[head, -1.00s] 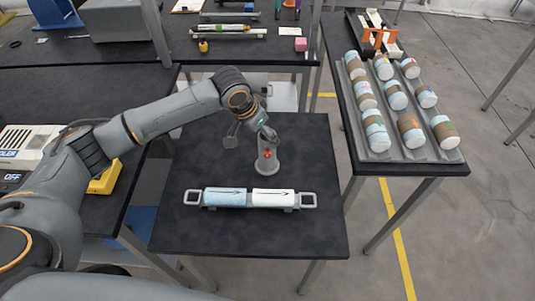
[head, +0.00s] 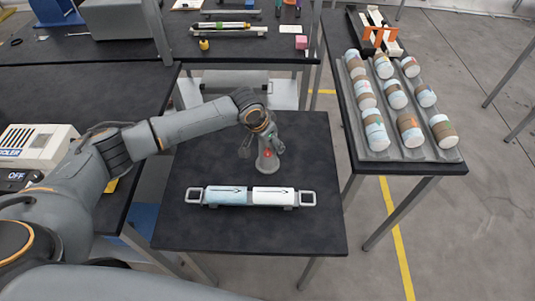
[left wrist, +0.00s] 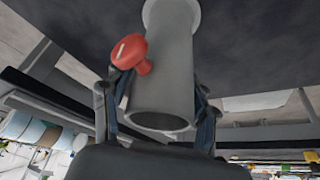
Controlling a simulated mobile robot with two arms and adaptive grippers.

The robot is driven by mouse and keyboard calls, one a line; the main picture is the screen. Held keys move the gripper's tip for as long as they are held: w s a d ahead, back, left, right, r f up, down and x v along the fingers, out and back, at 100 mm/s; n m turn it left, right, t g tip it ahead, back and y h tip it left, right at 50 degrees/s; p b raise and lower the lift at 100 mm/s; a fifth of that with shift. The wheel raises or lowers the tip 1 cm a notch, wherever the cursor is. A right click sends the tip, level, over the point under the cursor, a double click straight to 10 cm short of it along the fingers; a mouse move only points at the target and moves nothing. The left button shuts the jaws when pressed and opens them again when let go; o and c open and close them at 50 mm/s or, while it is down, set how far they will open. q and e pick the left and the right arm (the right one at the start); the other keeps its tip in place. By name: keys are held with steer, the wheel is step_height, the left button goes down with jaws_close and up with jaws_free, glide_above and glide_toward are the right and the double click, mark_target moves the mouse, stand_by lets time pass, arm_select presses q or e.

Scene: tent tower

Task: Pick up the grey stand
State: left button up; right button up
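The grey stand (head: 268,161) is an upright hollow tube with a flared base and a red knob. It stands on the black table behind the roller. My left gripper (head: 260,147) is at its upper part, with one finger on each side. In the left wrist view the stand (left wrist: 168,75) lies between the two fingers of my left gripper (left wrist: 160,112), its open end towards me and the red knob beside the left finger. The fingers look spread around the tube; firm contact is not clear. My right gripper is not in view.
A roller (head: 250,196) with end handles, blue and white, lies on the table (head: 250,232) in front of the stand. A grey rack (head: 383,153) of several jars stands on the right table. A back table (head: 280,49) holds small items. The front of the table is clear.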

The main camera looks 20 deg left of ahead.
arm_select(q)
jaws_close()
steer(key=shift+r, duration=0.1)
